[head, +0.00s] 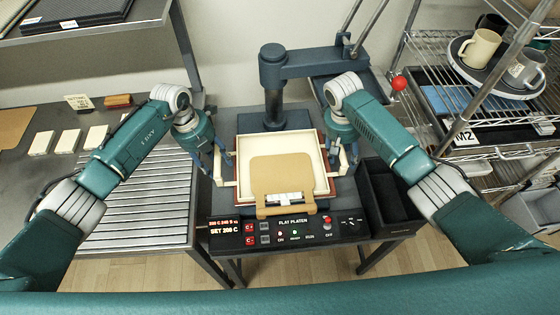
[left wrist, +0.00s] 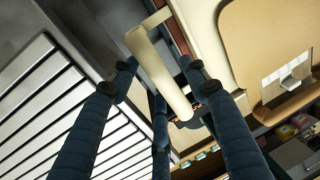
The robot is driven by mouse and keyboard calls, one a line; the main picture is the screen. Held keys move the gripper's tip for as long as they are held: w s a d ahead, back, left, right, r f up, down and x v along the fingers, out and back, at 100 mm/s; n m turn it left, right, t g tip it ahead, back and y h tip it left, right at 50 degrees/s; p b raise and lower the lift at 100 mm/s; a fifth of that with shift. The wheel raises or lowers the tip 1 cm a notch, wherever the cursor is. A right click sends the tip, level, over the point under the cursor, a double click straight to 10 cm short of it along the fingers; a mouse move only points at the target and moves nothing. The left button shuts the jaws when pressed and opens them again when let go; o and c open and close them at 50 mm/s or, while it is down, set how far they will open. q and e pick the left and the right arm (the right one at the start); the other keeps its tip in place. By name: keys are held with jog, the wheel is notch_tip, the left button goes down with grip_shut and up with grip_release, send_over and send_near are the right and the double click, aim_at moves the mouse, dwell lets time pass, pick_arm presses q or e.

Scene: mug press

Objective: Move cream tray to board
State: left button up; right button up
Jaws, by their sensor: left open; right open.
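My left gripper (head: 226,168) is open at the tray's left side. In the left wrist view its fingers (left wrist: 157,74) stand on either side of the cream handle bar (left wrist: 160,78), not closed on it. My right gripper (head: 343,162) is open at the tray's right side, close to the right handle; whether it touches cannot be told. A flat tan board (head: 14,126) lies on the grey table at the far left, partly cut off.
The press column (head: 273,95) rises behind the tray, and its control panel (head: 290,230) is in front. A slatted rack (head: 150,190) lies left. Several white blocks (head: 68,140) stand beyond it. A dark bin (head: 387,195) and a wire shelf with mugs (head: 480,47) are right.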

pick_arm(q)
grip_shut()
pick_arm(e)
grip_shut()
pick_arm(q)
jog(key=shift+w+r, duration=0.1)
pick_arm(e)
jog(key=shift+w+r, duration=0.1)
jog(key=shift+r, duration=0.05)
